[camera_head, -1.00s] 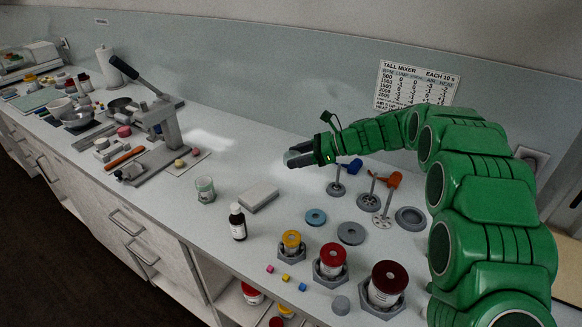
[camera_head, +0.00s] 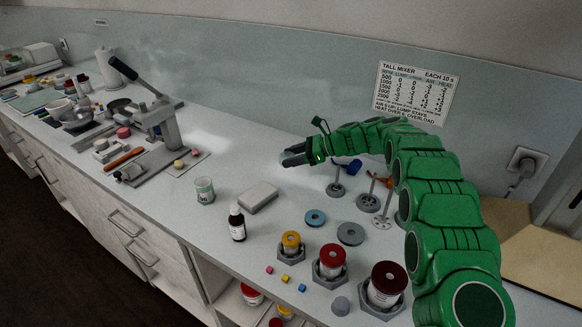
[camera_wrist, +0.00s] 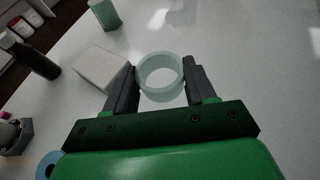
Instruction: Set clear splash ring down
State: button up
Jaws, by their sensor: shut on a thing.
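The clear splash ring (camera_wrist: 161,78) is a pale, see-through ring between the two dark fingers in the wrist view. My gripper (camera_wrist: 150,84) is shut on it, one finger at each side. The counter shows through and beyond the ring; I cannot tell how far the ring is above it. In the head view my gripper (camera_head: 288,156) is over the counter near the back wall, left of the blue-handled mixing tool (camera_head: 346,167). The ring is hard to make out there.
A white block (camera_head: 258,198), a dark bottle (camera_head: 237,222) and a greenish cup (camera_head: 204,190) stand to the front left. Blue (camera_head: 315,218) and grey (camera_head: 350,234) discs lie nearer the front. Counter (camera_head: 230,160) left of my gripper is clear.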

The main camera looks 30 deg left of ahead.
aim_at(291, 173)
jog(key=shift+w+a+f, duration=0.3)
jog(key=shift+w+f, duration=0.05)
jog(key=shift+f, duration=0.2)
jog(key=shift+w+a+f, duration=0.3)
jog(key=shift+w+f, duration=0.05)
jog(key=shift+f, duration=0.2)
jog(key=shift+f, duration=0.1)
jog(key=shift+w+a+f, duration=0.15)
jog(key=shift+f, duration=1.55)
jog(key=shift+f, duration=0.15)
jog(key=o, duration=1)
jog(key=shift+r, duration=0.2)
jog(key=v, duration=1.2)
jog(key=shift+w+f, duration=0.1)
